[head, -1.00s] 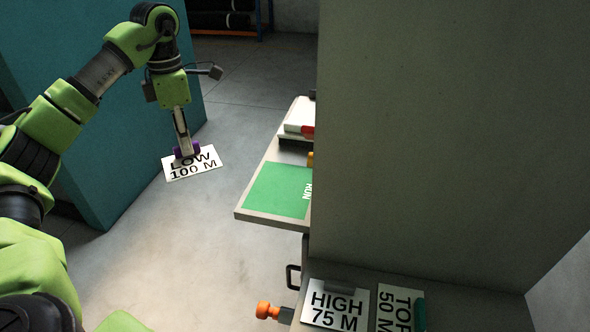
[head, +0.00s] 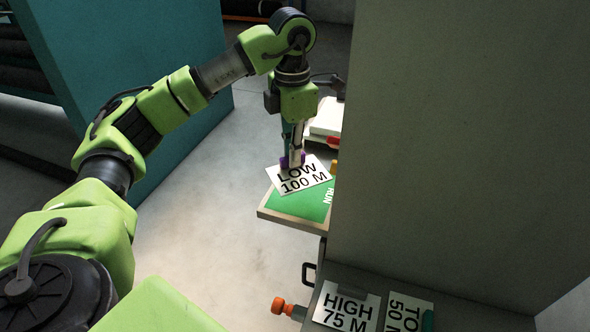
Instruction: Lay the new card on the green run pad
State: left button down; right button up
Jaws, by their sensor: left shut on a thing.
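My left gripper (head: 292,161) is shut on a white card reading "LOW 100 M" (head: 300,184). My right gripper is not in view.
A tall grey panel (head: 450,130) stands right of the pad. A "HIGH 75 M" card (head: 347,306) and a partly cut-off "50" card (head: 404,314) lie on a lower surface, near an orange knob (head: 278,305). A white item (head: 327,118) sits behind the pad.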

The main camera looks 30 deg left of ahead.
aim_at(295, 176)
pick_arm(q)
jog(key=shift+d+f+p, duration=0.2)
jog(key=shift+f+p, duration=0.1)
jog(key=shift+f, duration=0.85)
jog(key=shift+a+f, duration=0.15)
jog(key=shift+f, duration=0.5)
notch_tip(295, 176, down, 2)
jog(key=shift+f+p, duration=0.25)
jog(key=shift+p, duration=0.55)
jog(key=shift+d+f+p, duration=0.2)
jog(key=shift+p, duration=0.15)
jog(key=shift+w+f, duration=0.1)
jog(key=shift+f, duration=0.2)
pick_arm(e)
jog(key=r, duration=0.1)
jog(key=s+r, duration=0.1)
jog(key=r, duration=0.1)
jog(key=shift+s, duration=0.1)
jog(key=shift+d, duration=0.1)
